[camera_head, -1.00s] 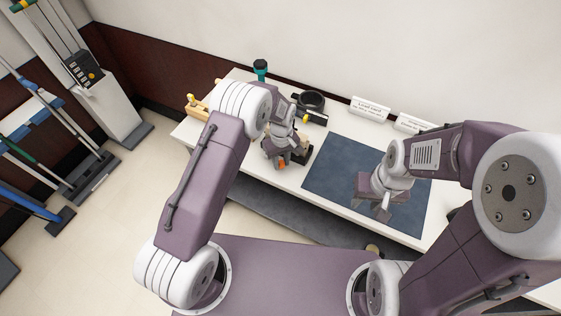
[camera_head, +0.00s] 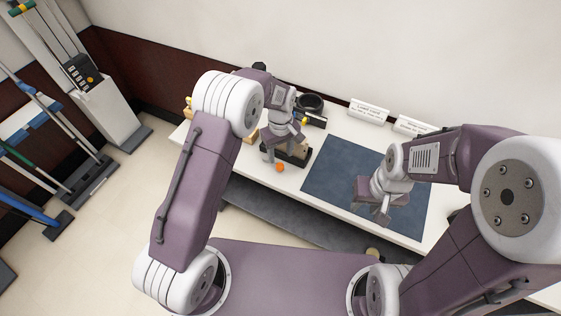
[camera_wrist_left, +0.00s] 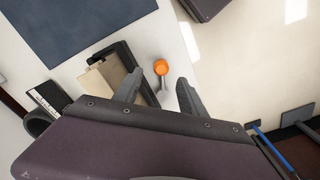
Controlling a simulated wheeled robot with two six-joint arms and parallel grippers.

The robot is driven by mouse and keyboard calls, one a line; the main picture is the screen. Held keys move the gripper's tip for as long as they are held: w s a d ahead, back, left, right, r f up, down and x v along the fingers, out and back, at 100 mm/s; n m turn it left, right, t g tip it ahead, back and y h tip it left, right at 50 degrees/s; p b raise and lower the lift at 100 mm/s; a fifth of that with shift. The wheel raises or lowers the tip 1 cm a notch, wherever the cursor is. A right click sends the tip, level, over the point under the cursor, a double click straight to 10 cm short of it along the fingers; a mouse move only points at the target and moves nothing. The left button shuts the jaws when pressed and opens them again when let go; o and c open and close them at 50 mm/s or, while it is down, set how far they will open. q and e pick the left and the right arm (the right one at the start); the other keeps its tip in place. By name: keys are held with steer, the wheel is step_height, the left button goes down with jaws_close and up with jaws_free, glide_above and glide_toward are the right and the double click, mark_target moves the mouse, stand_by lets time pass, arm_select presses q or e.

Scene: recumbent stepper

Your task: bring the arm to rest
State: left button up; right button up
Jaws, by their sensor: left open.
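My left gripper (camera_head: 284,146) is open, above the table near a dark tray (camera_head: 298,157). In the left wrist view, its two fingers (camera_wrist_left: 160,82) are apart with nothing gripped between them. An orange ball-topped piece with a pale stem (camera_wrist_left: 161,68) shows beyond the fingertips; the orange top also shows in the head view (camera_head: 280,168). My right gripper (camera_head: 374,208) hangs over the blue mat (camera_head: 335,166), its fingers apart and seemingly empty.
Exercise machines (camera_head: 70,170) stand on the floor at left.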

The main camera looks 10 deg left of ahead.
arm_select(q)
step_height(320, 180, up, 3)
steer(key=shift+f, duration=0.1)
stand_by(0.4)
steer(key=shift+a, duration=0.2)
steer(key=s+a+r+n+t, duration=0.1)
steer(key=s+a+r, duration=0.3)
steer(key=a+r, duration=0.45)
steer(key=s+a+f+m, duration=0.1)
steer(key=s+f+m, duration=0.1)
steer(key=s, duration=0.5)
steer(key=s+a+f+m, duration=0.1)
steer(key=s+m, duration=0.4)
steer(key=s, duration=0.3)
steer(key=shift+s+a+f, duration=0.25)
steer(key=shift+a+f, duration=0.05)
steer(key=shift+f, duration=0.05)
